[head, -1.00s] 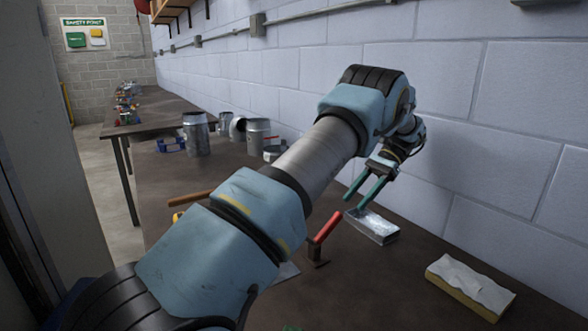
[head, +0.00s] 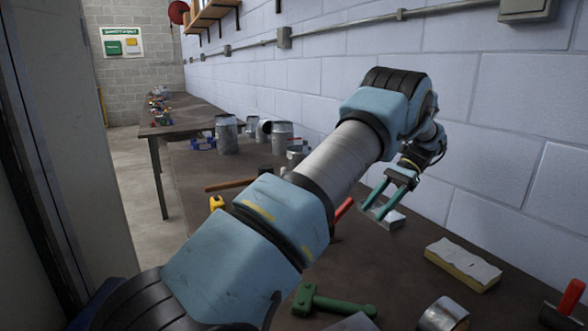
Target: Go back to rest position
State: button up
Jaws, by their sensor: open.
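My gripper (head: 374,204) has two green fingers and is open, with a gap between the fingertips. It hangs above the brown workbench (head: 370,265) near the block wall. A shiny metal piece (head: 393,219) lies just behind and below the fingers, partly hidden by them. I cannot tell whether the fingers touch it. My arm crosses the middle of the view and hides part of the bench. A red handle (head: 342,210) shows beside the arm, left of the gripper.
A yellow sponge-like block (head: 463,265) lies right of the gripper. A green clamp-like tool (head: 330,303), a metal ring (head: 443,315) and another red handle (head: 572,297) are at the front. Metal duct pieces (head: 227,135) stand farther back. The block wall (head: 500,130) bounds the right side.

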jog(key=s+a+r+n+t+h, duration=0.1)
jog(key=a+n+h, duration=0.35)
jog(key=a, duration=1.05)
jog(key=s+a+f+n+t+h, duration=0.1)
jog(key=s+a+n+t+h, duration=0.3)
jog(key=s+a, duration=0.8)
jog(key=shift+s+a+n+t, duration=0.3)
jog(key=shift+s+n+t, duration=0.5)
jog(key=shift+n, duration=0.45)
jog(key=shift+h, duration=0.25)
